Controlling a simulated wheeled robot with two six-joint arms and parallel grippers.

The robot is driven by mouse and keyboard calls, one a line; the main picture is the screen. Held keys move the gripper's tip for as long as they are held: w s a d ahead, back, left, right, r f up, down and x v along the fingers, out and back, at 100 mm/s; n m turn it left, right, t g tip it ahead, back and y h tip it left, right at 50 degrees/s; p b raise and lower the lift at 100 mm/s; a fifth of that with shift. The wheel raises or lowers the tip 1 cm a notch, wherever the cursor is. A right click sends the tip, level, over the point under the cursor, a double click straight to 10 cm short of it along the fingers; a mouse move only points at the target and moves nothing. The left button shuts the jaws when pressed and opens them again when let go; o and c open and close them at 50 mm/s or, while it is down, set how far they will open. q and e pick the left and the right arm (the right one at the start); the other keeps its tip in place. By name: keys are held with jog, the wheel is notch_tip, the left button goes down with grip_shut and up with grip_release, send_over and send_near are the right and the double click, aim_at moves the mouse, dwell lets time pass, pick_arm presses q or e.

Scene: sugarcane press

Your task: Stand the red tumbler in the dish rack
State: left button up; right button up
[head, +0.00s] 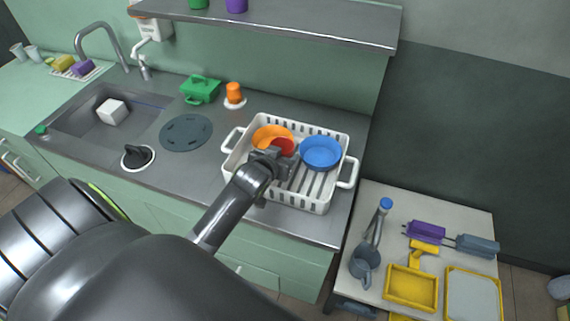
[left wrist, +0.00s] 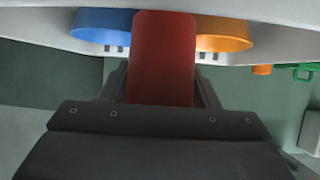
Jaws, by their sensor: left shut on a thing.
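The red tumbler (head: 284,146) is in the jaws of my left gripper (head: 273,158), over the white dish rack (head: 233,174). In the left wrist view the red tumbler (left wrist: 162,60) fills the space between the fingers, and the gripper (left wrist: 160,95) is shut on it. The tumbler's lower end is hidden, so I cannot tell whether it touches the rack floor. An orange bowl (head: 266,134) and a blue bowl (head: 320,153) are in the rack, on either side of the tumbler. My right gripper is not in view.
The rack stands on the grey counter (head: 200,130) near its right end. A green pot (head: 200,88) and an orange cup (head: 234,94) stand behind it to the left. A shelf (head: 300,22) overhangs the back. A side table (head: 440,207) with several tools stands to the right.

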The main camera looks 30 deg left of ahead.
pick_arm(q)
jog(key=shift+f, duration=2.15)
jog(key=shift+f, duration=0.15)
jog(key=o, duration=1)
jog(key=shift+d+r, duration=0.1)
jog(key=shift+r, duration=0.15)
jog(key=v, duration=1.2)
jog(key=shift+f, duration=0.1)
